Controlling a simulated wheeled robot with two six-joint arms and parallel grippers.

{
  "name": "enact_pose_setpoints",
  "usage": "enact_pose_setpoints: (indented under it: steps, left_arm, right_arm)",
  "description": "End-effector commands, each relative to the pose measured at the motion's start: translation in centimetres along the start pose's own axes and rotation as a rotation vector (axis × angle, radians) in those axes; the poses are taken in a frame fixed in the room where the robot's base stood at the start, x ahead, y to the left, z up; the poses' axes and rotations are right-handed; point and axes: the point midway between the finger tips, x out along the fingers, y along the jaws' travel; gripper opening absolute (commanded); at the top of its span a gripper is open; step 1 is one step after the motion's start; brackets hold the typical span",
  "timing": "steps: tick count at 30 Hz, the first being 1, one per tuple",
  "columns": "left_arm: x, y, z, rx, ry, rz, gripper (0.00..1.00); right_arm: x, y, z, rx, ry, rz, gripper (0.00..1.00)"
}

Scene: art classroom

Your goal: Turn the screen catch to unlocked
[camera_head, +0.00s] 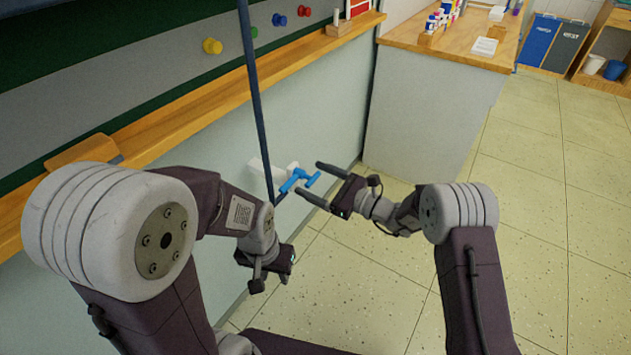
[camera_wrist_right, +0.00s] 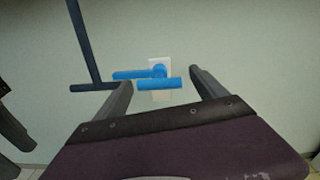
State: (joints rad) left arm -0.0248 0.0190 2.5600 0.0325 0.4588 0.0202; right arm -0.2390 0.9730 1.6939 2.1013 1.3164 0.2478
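The screen catch (camera_head: 292,182) is a bright blue piece with bar-shaped arms on a white mount (camera_head: 262,170), low on the pale wall. In the right wrist view, its front blue bar (camera_wrist_right: 158,84) lies roughly level, with a second blue bar (camera_wrist_right: 130,75) behind it to the left. My right gripper (camera_head: 309,178) is open, its fingertips either side of the catch's front bar; I cannot tell whether they touch it. My left gripper (camera_head: 280,262) hangs lower left of the catch, apart from it; its fingers are too unclear to judge.
A dark blue post (camera_head: 254,90) runs down beside the catch. A wooden ledge (camera_head: 200,106) crosses the wall under a board with coloured knobs (camera_head: 212,46). A wood-topped counter (camera_head: 450,45) stands at the back. The tiled floor (camera_head: 535,200) at right is clear.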

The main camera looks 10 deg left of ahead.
Motion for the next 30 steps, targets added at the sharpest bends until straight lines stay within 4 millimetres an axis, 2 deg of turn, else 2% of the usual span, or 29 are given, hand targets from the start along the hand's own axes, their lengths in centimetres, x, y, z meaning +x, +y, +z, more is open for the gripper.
enact_pose_setpoints:
  steps: [1, 6, 9, 20, 30]
  left_arm:
    - [0.0, 0.0, 0.0, 0.0, 0.0, 0.0, 0.36]
    - [0.0, 0.0, 0.0, 0.0, 0.0, 0.0, 0.36]
    - [0.0, 0.0, 0.0, 0.0, 0.0, 0.0, 0.36]
    - [-0.9, 0.0, -0.1, 0.0, 0.0, 0.0, 0.36]
    - [-3.4, 0.1, -0.3, 0.0, 0.0, 0.0, 0.36]
  right_arm:
    - [0.0, 0.0, 0.0, 0.0, 0.0, 0.0, 0.7]
    - [0.0, 0.0, 0.0, 0.0, 0.0, -0.001, 0.23]
    - [0.0, 0.0, 0.0, 0.0, 0.0, -0.001, 0.0]
    - [-0.1, -0.1, 0.2, 0.074, -0.001, -0.002, 0.0]
    - [-0.1, -0.1, 0.4, 0.352, -0.001, -0.003, 0.0]
